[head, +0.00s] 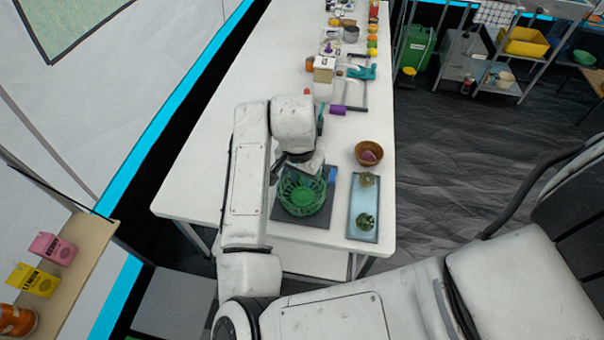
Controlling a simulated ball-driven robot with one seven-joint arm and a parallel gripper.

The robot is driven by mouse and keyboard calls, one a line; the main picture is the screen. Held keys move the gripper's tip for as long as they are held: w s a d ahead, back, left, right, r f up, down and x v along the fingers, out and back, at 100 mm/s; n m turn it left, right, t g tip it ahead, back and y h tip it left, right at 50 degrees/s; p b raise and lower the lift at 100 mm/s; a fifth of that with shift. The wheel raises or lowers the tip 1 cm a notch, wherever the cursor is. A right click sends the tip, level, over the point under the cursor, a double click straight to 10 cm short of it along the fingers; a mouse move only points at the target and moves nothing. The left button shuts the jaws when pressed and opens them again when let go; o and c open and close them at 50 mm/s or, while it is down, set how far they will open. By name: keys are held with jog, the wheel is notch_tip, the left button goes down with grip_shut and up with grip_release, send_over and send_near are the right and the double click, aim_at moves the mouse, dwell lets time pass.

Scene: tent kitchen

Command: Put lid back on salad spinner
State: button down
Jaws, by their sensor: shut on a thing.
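The salad spinner (306,199), a green slatted basket-like bowl, stands on a dark square mat (318,219) near the front end of the white table. My gripper (302,159) is at the far rim of the spinner, under my wrist, and is mostly hidden. It is shut on a pale greyish piece that looks like the lid (312,167). This piece is tilted over the far part of the spinner. The green inside of the spinner shows in front of it. I cannot tell whether the lid touches the rim.
A light blue tray (363,193) with two green leafy items lies to the right. A brown bowl (369,153) with a purple item stands behind it. A small blue item (332,175) is beside the spinner. Several bottles and foods crowd the table's far end. The left side is clear.

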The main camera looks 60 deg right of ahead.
jog(key=shift+c, duration=2.2)
grip_release()
jog(key=shift+r+p, duration=0.95)
jog(key=shift+r, duration=0.15)
jog(key=shift+r+p, duration=1.9)
jog(key=shift+r, duration=0.5)
grip_shut()
